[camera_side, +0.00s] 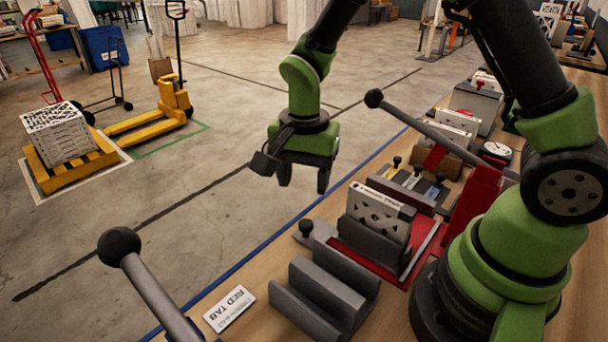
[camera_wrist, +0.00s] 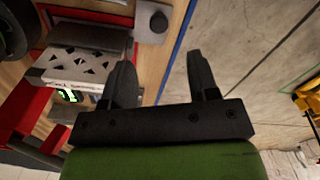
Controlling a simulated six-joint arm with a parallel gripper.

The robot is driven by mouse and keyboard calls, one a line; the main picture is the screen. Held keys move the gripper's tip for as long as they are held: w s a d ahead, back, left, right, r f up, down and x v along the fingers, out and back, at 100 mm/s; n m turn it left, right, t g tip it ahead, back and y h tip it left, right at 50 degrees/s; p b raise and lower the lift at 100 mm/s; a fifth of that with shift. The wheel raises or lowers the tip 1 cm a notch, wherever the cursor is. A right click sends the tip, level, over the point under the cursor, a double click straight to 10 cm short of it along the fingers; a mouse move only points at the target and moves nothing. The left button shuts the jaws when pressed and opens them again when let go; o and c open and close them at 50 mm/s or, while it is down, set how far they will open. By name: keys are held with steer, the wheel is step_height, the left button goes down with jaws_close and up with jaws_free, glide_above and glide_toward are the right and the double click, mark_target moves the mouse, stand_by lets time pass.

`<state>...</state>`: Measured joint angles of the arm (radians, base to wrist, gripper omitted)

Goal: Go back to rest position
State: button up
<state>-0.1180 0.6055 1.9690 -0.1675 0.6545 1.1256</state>
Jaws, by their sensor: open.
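My gripper (camera_side: 304,178) hangs above the far edge of the bench in the side view, with its fingers pointing down, apart and empty. In the wrist view my gripper (camera_wrist: 166,80) shows two dark fingers with a clear gap between them. A white boxed filter (camera_side: 379,212) with triangular cut-outs stands upright in a grey holder (camera_side: 368,241) on a red base, below and to the right of my gripper. The filter also shows in the wrist view (camera_wrist: 85,66), to the left of the fingers and apart from them.
An empty grey slotted block (camera_side: 322,293) and a "RED TAB" card (camera_side: 229,308) are on the bench's near part. Two ball-ended levers (camera_side: 119,243) (camera_side: 374,98) rise above the bench. More filters (camera_side: 452,135) and fixtures stand farther back. Open floor lies left of the bench.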

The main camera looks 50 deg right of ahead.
steer(key=shift+r, duration=0.1)
steer(key=s+r+n+t, duration=0.3)
steer(key=s+r, duration=0.1)
steer(key=r, duration=0.8)
steer(key=s+r+n+t+y, duration=0.2)
steer(key=s+r+n+t, duration=0.2)
steer(key=s, duration=0.7)
step_height(320, 180, up, 2)
steer(key=shift+d+r+n, duration=0.25)
steer(key=shift+d+n, duration=0.15)
steer(key=shift+n, duration=0.8)
